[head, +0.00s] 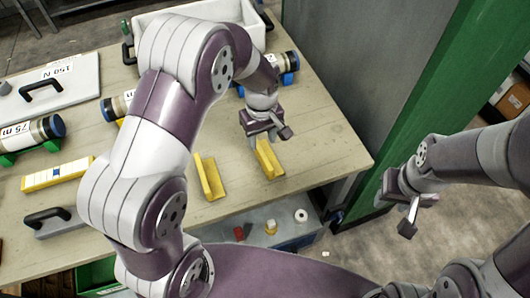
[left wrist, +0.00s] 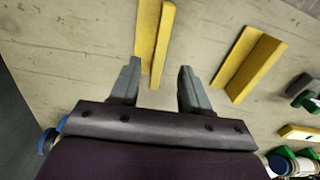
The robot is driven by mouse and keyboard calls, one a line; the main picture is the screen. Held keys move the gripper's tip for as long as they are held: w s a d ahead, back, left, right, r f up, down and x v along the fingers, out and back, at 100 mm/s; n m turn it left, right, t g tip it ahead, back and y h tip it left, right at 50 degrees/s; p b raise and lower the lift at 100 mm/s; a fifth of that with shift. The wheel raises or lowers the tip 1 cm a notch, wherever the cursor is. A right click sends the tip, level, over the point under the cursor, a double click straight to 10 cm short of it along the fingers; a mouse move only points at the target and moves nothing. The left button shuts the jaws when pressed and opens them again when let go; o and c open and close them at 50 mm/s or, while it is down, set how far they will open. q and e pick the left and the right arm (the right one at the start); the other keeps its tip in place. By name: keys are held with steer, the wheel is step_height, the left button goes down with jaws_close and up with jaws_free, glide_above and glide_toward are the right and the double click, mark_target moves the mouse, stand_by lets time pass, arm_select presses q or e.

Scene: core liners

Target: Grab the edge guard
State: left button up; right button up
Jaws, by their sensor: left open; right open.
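Two yellow angled edge guards lie on the wooden table near its front right. One edge guard (head: 268,160) is just below my left gripper (head: 267,138) in the head view. In the left wrist view this edge guard (left wrist: 155,45) runs up from between the open, empty fingers (left wrist: 159,70); I see no finger closed on it. The other edge guard (head: 209,177) lies to the left, and to the right in the left wrist view (left wrist: 250,65). My right gripper (head: 408,210) is open and empty, off the table's right side.
Dark tubes with blue ends (head: 285,61) rest in coloured cradles. A green post (head: 420,85) stands right. A shelf with small items (head: 270,227) is below.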

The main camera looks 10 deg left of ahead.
mark_target(261, 152)
arm_select(q)
step_height(261, 152, down, 8)
steer(key=shift+w+a+r+p, duration=0.1)
steer(key=shift+w+r+p, duration=0.1)
steer(key=shift+p, duration=0.45)
steer(key=shift+s, duration=0.1)
jaws_close()
